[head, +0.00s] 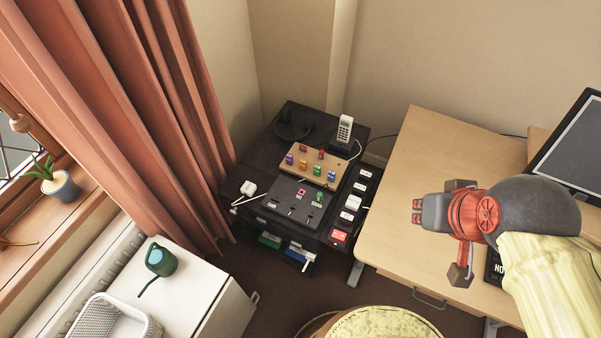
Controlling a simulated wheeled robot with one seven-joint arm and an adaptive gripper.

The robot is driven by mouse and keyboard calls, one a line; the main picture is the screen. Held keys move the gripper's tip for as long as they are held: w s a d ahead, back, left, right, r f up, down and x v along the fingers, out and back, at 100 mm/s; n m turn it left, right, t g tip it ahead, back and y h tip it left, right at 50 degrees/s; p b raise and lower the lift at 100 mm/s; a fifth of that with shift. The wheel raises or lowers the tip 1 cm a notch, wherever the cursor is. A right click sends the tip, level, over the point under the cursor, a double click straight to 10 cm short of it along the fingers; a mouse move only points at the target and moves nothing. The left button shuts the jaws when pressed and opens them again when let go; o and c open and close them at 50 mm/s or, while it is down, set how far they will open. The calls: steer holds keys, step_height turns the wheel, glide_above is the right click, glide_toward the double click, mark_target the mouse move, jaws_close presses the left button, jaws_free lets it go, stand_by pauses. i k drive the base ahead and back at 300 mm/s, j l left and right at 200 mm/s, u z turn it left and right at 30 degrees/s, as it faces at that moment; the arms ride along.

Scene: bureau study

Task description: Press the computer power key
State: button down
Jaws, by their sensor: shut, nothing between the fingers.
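I cannot make out which control is the computer power key; labels are too small to read. A black strip of several white and red switches (351,202) runs along the right edge of the black cabinet (252,158) at the centre. A dark panel (285,203) with small levers and buttons lies left of it. A tan board (288,165) with several coloured switches lies behind that panel. A computer monitor (577,143) stands at the far right. My gripper (417,211) is shut and empty, pointing left above the wooden desk, to the right of the switch strip and apart from it.
The wooden desk (415,150) is mostly bare; a dark item (493,268) is partly hidden by my arm. A cordless phone (345,129) stands at the cabinet's back. A white cabinet (190,290) holds a green watering can (160,259) and basket (112,320). A round yellowish seat (385,322) is in front.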

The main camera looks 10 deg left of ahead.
mark_target(298, 246)
steer(key=u, duration=1.05)
